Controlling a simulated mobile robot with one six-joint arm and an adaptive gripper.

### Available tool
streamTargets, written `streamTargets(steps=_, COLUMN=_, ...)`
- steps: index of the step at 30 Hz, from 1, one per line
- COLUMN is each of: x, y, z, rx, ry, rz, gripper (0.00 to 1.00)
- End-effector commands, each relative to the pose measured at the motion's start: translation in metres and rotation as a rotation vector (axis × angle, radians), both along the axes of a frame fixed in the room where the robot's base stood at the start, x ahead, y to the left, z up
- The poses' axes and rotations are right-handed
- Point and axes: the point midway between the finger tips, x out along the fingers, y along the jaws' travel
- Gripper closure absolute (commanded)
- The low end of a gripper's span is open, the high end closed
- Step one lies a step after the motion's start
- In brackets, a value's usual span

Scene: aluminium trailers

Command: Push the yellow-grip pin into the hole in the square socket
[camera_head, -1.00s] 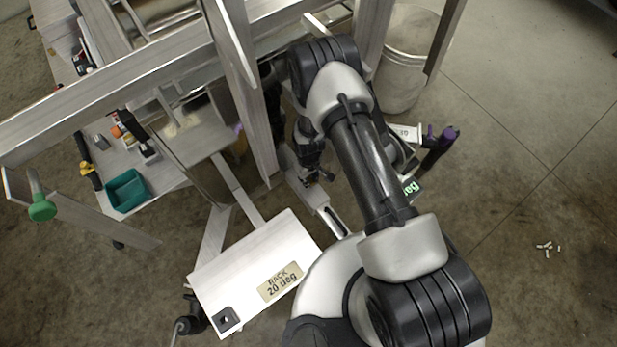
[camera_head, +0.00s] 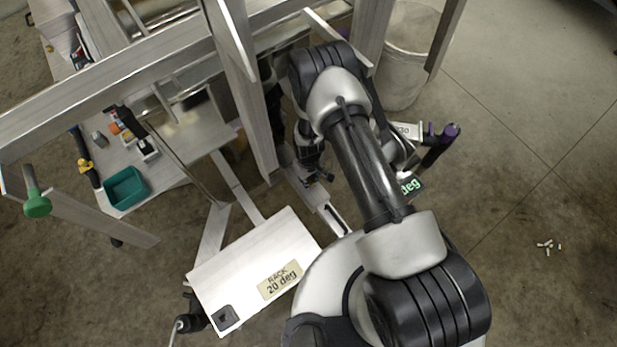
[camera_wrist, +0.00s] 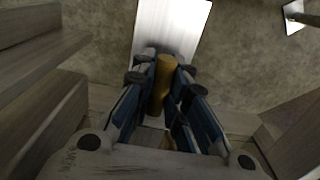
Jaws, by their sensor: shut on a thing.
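My gripper (camera_wrist: 162,95) is shut on the yellow grip of the pin (camera_wrist: 163,82), which stands between its two blue-sided fingers in the wrist view. The pin's lower end is hidden. In the head view my wrist hangs beside the metal frame below my elbow, and the pin cannot be made out there. A dark square block with a hole (camera_head: 226,318) sits on the near corner of the white plate marked "RACK 20 deg" (camera_head: 250,258); I cannot tell whether it is the square socket. No socket hole shows clearly in the wrist view.
Metal beams (camera_wrist: 45,120) stand close on the left and right of my gripper. A pale plate (camera_wrist: 172,22) lies beyond the fingertips. A side shelf holds a teal bin (camera_head: 126,188) and small parts. A metal bucket (camera_head: 402,70) stands at the back. Floor at right is mostly clear.

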Motion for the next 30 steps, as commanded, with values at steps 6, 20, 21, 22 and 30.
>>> streamTargets(steps=6, x=-0.0003, y=-0.0001, z=-0.0058, rx=-0.001, ry=0.001, rz=0.0, gripper=1.0)
streamTargets(steps=20, x=-0.0001, y=-0.0001, z=-0.0093, rx=0.0, ry=0.0, rz=0.0, gripper=0.67)
streamTargets(steps=21, x=-0.0001, y=-0.0001, z=-0.0093, rx=0.0, ry=0.0, rz=0.0, gripper=0.64)
streamTargets(steps=22, x=-0.0001, y=-0.0001, z=-0.0093, rx=0.0, ry=0.0, rz=0.0, gripper=0.63)
streamTargets(steps=30, x=-0.0002, y=0.0, z=-0.0091, rx=0.0, ry=0.0, rz=0.0, gripper=0.63)
